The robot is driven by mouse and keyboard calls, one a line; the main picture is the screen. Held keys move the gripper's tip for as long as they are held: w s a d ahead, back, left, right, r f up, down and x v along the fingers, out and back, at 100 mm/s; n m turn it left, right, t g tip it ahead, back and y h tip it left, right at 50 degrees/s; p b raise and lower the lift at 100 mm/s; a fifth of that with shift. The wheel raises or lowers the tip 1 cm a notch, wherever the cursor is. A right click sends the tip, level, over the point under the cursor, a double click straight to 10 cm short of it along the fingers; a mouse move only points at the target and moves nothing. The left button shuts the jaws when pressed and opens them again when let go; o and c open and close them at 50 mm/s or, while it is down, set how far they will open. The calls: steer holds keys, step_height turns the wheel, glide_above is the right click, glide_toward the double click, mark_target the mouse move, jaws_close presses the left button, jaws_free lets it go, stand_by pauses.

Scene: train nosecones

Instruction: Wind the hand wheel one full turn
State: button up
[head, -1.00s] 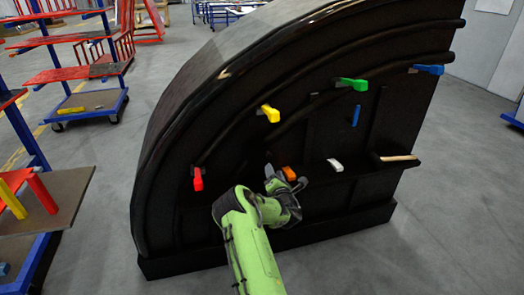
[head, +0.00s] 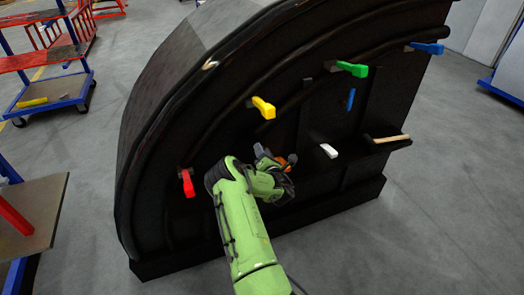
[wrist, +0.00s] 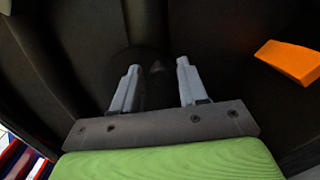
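I cannot clearly make out a hand wheel in either view. In the wrist view a dark rounded shape (wrist: 152,85) shows between and behind my fingers, too dark to identify. My gripper (wrist: 157,64) is open, with its two pale grey fingers apart and nothing visibly clasped. In the head view my gripper (head: 263,153) is at the lower middle of the black nosecone (head: 225,120), partly hidden by my green arm. An orange piece (wrist: 290,62) lies to the right of the fingers. It also shows just right of my gripper in the head view (head: 291,159).
Red (head: 188,184), yellow (head: 264,107), green (head: 352,69) and blue (head: 427,47) handles stick out along the curved face. A white piece (head: 328,151) and a wooden-handled tool (head: 388,139) lie right of my gripper.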

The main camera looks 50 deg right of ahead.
jaws_close()
steer(key=shift+f+m, duration=0.1)
steer(key=shift+m, duration=0.2)
